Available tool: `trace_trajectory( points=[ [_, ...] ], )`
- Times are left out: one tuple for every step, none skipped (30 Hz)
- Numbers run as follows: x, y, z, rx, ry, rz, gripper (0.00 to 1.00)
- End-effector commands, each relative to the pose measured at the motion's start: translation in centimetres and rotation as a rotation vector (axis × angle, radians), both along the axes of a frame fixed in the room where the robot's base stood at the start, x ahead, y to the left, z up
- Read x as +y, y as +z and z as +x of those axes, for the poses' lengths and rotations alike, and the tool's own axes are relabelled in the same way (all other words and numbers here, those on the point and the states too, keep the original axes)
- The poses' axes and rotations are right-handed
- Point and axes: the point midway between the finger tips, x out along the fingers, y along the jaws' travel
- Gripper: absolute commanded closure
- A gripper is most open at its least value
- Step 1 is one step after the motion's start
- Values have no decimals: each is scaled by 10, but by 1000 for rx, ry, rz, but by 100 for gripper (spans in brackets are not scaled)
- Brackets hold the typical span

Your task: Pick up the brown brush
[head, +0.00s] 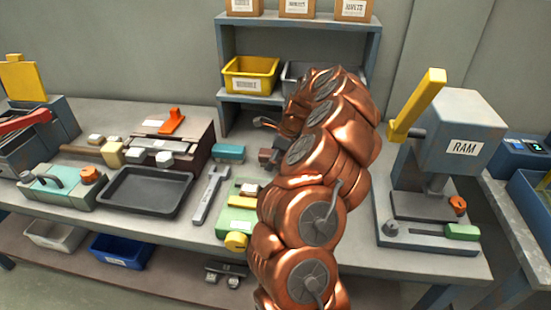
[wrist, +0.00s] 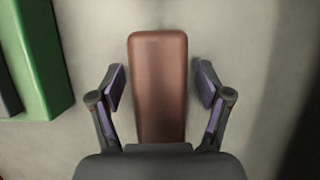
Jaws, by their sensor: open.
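The brown brush (wrist: 159,70) lies on the grey bench top in the wrist view, its long, smooth brown block pointing straight away from me. My gripper (wrist: 161,84) is open, with one finger on each side of the brush's near half. A gap shows between the brush and each finger. The brush's near end is hidden by the gripper body.
A green object (wrist: 34,58) stands left of the brush in the wrist view. In the head view, a teal block (head: 229,152), a wrench (head: 209,194) and a green fixture (head: 238,215) lie left of my arm. A shelf (head: 226,60) stands behind; the RAM press (head: 455,125) stands right.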

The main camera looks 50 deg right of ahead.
Motion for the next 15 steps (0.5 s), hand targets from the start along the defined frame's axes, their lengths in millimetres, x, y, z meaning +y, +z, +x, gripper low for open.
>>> trace_trajectory(
  points=[
    [0, 0, 0, 0, 0, 0, 23],
    [0, 0, 0, 0, 0, 0, 23],
    [0, 0, 0, 0, 0, 0, 23],
    [0, -1, 0, 0, 0, 0, 23],
    [0, -1, 0, 0, 0, 0, 23],
    [0, -1, 0, 0, 0, 0, 23],
    [0, -2, 0, 1, 0, 1, 23],
    [0, -2, 0, 0, 0, 0, 23],
    [0, -2, 0, 1, 0, 1, 23],
    [0, -3, 0, 1, -1, 1, 23],
    [0, -3, 0, 0, 0, 0, 23],
    [0, -4, 0, -1, -1, 1, 23],
    [0, -4, 0, 0, -1, 2, 23],
    [0, -4, 0, -1, -1, 1, 23],
    [0, -5, 0, -1, -1, 1, 23]
  ],
)
